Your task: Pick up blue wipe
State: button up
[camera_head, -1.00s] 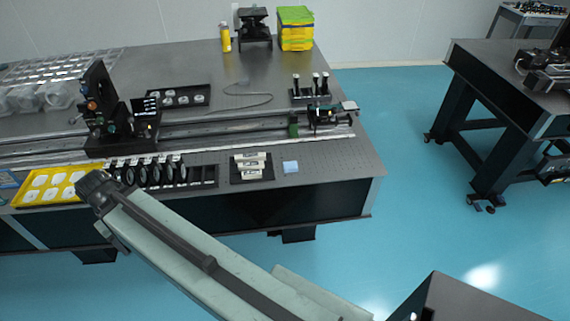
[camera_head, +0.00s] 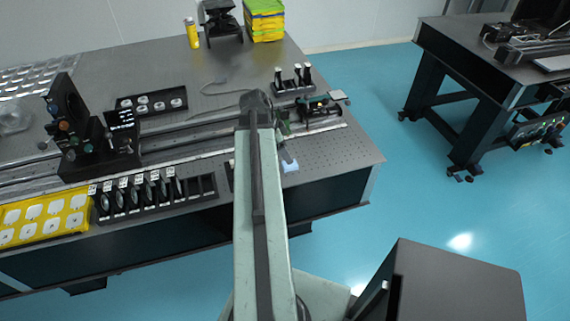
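The blue wipe (camera_head: 290,167) is a small light-blue square lying flat near the front edge of the optical table (camera_head: 335,160), right of my arm. The end of my arm is mostly hidden behind my own pale green link. A small dark part that looks like my gripper (camera_head: 286,153) shows just right of the link, close to the wipe's upper edge in the picture. I cannot tell whether it touches the wipe, or whether its fingers are open or shut.
A rack of upright optics (camera_head: 140,194) and a yellow tray (camera_head: 85,203) line the front edge at left. A rail (camera_head: 200,139) with a mounted stage (camera_head: 318,112) runs behind the wipe. The right front table corner is clear. A second table (camera_head: 480,90) stands at right.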

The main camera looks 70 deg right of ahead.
jog(key=b+x, duration=0.4)
jog(key=x, duration=0.1)
jog(key=w+b+x, duration=0.1)
jog(key=b+x, duration=0.1)
jog(key=shift+s+a+f, duration=0.1)
jog(key=shift+s+f, duration=0.05)
jog(key=shift+f, duration=0.2)
jog(key=shift+r, duration=0.2)
jog(key=c, duration=1.4)
